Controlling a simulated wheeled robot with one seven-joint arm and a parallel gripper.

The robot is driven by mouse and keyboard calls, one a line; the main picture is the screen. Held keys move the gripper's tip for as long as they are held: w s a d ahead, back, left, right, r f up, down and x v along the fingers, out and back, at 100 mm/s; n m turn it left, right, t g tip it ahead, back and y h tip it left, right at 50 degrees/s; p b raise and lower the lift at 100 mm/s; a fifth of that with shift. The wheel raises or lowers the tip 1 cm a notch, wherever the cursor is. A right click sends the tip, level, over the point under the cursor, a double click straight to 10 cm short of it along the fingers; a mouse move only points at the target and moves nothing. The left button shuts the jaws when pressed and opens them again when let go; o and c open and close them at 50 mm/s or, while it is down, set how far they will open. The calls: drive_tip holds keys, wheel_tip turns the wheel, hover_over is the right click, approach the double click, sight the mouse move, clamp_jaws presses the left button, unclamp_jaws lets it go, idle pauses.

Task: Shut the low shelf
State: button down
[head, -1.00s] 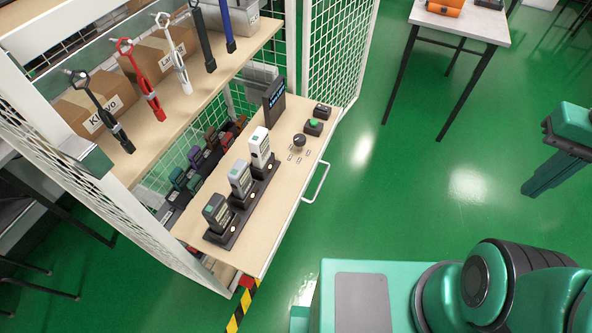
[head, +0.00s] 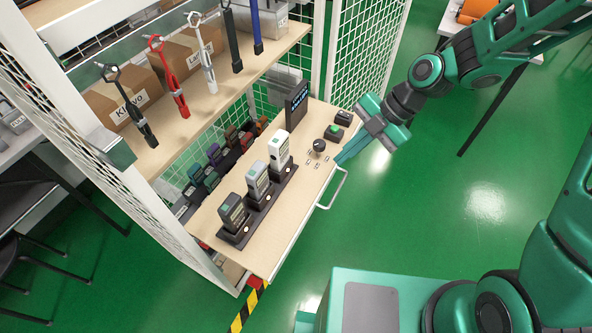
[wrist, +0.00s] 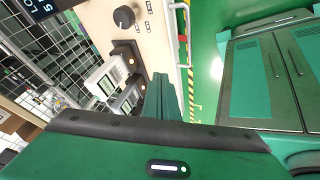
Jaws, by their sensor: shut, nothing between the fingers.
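The low shelf (head: 290,222) is a pale wooden pull-out board in the white mesh rack, and it stands out from the rack. Its white bar handle (head: 334,189) is on its front edge. My gripper (head: 343,160) is shut and empty, close to the front edge just beyond the handle. I cannot tell whether the fingertips touch the edge. In the wrist view my closed fingers (wrist: 166,92) overlap the shelf board (wrist: 158,50).
Three handheld testers (head: 257,180) stand in a black dock on the shelf. A dark display (head: 297,104), a black knob (head: 320,145) and a green button box (head: 334,132) are there too. Tools hang above. Green floor in front is clear.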

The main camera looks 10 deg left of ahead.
drive_tip(key=a+n, duration=0.2)
drive_tip(key=a, duration=0.1)
approach(282, 182)
drive_tip(key=shift+y, duration=0.3)
drive_tip(key=f, duration=0.1)
drive_tip(key=s+d+f, duration=0.1)
drive_tip(key=f, duration=0.1)
drive_tip(key=s+f, duration=0.1)
drive_tip(key=shift+s+d+f, duration=0.1)
drive_tip(key=shift+d+f, duration=0.05)
drive_tip(key=shift+d, duration=0.2)
drive_tip(key=shift+w+a, duration=0.2)
drive_tip(key=shift+a, duration=0.35)
drive_tip(key=shift+w+a, duration=0.2)
drive_tip(key=shift+a, duration=0.35)
drive_tip(key=shift+w+a, duration=0.35)
drive_tip(key=shift+a, duration=0.4)
drive_tip(key=shift+w, duration=0.1)
